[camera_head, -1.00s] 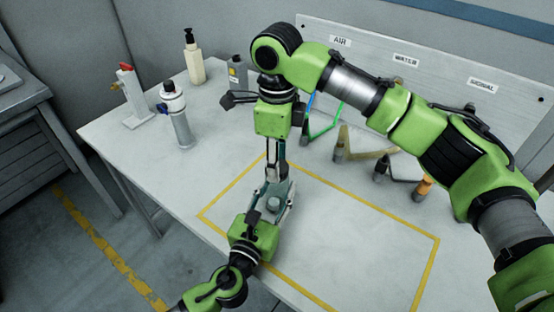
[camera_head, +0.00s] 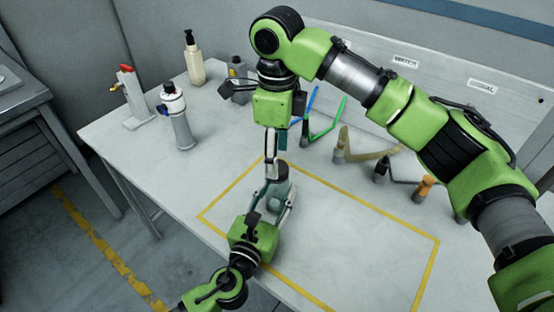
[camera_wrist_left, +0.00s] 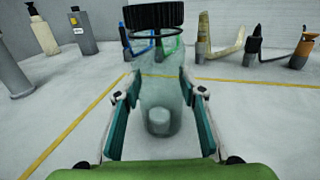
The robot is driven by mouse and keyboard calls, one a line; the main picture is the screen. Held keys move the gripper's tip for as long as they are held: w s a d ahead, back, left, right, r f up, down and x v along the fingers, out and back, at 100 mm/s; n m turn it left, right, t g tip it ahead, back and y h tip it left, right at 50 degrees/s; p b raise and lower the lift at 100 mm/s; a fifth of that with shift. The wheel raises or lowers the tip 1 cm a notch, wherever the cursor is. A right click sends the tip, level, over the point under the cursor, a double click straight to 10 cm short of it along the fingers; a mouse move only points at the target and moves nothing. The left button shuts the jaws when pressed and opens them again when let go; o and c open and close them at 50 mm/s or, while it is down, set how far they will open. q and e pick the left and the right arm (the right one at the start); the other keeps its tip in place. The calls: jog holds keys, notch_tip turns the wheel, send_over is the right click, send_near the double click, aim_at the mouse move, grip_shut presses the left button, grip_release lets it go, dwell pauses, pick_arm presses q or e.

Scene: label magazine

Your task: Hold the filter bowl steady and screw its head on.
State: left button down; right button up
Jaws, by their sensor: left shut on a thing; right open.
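The filter bowl (camera_wrist_left: 158,90) is a clear, greenish cylinder standing upright in the left wrist view. My left gripper (camera_head: 269,205) is shut on it, with one teal-padded finger on each side. A black ribbed round piece, apparently the filter head (camera_wrist_left: 153,16), sits over the bowl's top with a thin dark ring below it. It shows as a dark top in the head view (camera_head: 280,171). I cannot tell whether its thread is engaged. My right gripper (camera_head: 275,168) is open and points down from above, its fingers at the head and partly hiding it.
A grey cylinder with a blue knob (camera_head: 181,128), a red-topped fixture (camera_head: 131,100), a pump bottle (camera_head: 194,62) and a grey bottle (camera_head: 238,70) stand at the left and back. Several angled tools, one orange-handled (camera_head: 425,187), stand at the right. The yellow-taped area (camera_head: 350,235) is clear at right.

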jog(key=shift+r, duration=0.95)
jog(key=shift+c, duration=0.5)
